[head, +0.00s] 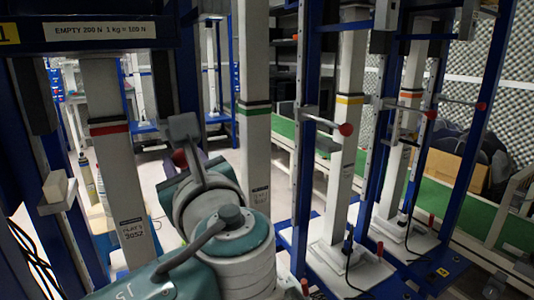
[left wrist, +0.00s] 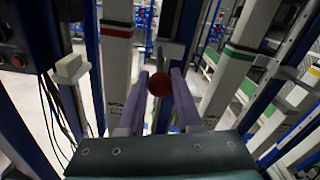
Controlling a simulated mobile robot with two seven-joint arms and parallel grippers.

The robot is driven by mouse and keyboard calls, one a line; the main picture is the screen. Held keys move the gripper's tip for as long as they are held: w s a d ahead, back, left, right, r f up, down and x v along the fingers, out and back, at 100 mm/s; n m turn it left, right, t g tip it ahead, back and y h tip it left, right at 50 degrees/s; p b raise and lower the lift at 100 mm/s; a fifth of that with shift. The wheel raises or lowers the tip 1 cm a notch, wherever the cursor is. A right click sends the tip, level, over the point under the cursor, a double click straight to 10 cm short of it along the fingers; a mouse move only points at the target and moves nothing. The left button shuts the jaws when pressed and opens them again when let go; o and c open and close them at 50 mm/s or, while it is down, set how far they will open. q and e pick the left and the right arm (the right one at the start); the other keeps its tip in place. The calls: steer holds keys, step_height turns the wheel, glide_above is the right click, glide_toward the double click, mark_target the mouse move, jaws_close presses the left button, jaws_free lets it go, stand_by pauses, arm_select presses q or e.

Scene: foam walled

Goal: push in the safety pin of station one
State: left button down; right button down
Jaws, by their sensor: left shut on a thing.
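My left gripper (head: 188,150) reaches up to station one, under the yellow plate (head: 8,33) marked 1. In the left wrist view its two purple-grey fingers stand on either side of the red ball knob (left wrist: 160,84) of the safety pin and are shut on it. The knob (head: 179,157) shows only partly in the head view, behind my gripper. The pin's rod is mostly hidden behind the knob, so I cannot tell how deep it sits. A white column with a red band (head: 109,129) stands just left of the gripper. My right gripper is not in view.
A white column with a green band (head: 254,107) stands close right of my arm. Further right, pins with red knobs (head: 346,129) stick out of other blue frames. A cream block (head: 57,189) juts out at left. A green conveyor (head: 435,197) runs behind.

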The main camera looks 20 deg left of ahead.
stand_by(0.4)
arm_select(q)
steer(key=b+x, duration=0.2)
steer(key=x, duration=0.6)
steer(key=shift+w+a+f, duration=0.1)
steer(key=shift+w+a, duration=0.2)
steer(key=c, duration=1)
jaws_free()
steer(key=shift+s+f, duration=0.1)
steer(key=shift+o, duration=1.3)
steer(key=shift+a, duration=0.15)
steer(key=shift+o, duration=0.8)
